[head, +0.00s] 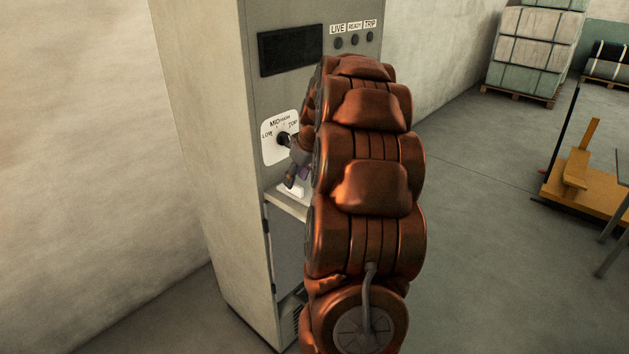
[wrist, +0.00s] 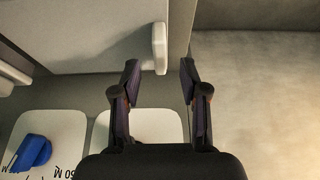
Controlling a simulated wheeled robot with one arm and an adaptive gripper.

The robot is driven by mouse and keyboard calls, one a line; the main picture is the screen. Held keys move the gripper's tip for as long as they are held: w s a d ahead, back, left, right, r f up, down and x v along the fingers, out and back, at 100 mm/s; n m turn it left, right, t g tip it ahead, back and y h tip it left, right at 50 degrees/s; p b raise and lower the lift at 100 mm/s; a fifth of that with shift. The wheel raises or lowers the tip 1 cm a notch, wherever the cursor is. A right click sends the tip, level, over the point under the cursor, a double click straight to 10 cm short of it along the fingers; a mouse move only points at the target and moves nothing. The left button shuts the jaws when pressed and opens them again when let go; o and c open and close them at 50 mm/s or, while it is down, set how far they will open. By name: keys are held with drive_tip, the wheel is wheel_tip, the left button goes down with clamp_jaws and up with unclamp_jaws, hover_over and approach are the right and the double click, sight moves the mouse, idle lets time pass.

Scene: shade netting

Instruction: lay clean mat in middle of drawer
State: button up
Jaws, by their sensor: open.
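My gripper (wrist: 160,78) is open and empty in the wrist view, its two dark fingers apart. A pale upright tab like a handle (wrist: 160,48) stands just beyond the fingertips, at the edge of a flat pale panel (wrist: 90,35). I cannot tell whether this panel belongs to the drawer. In the head view my gripper (head: 294,176) is beside the front of a tall grey cabinet (head: 195,120), below its dial. A pale ledge (head: 286,205) sticks out just under it, partly hidden by my arm. No mat can be made out in either view.
The cabinet front has a black display (head: 290,50), several small lamps and a dial plate (head: 270,150). The wrist view shows a blue knob (wrist: 34,150) on a white plate. Strapped bales (head: 535,45) and an orange cart (head: 580,185) stand right; the floor between is clear.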

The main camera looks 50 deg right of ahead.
sight(295, 184)
drive_tip(key=shift+p+x, duration=0.65)
drive_tip(key=shift+x, duration=1.2)
drive_tip(key=shift+s, duration=0.1)
clamp_jaws()
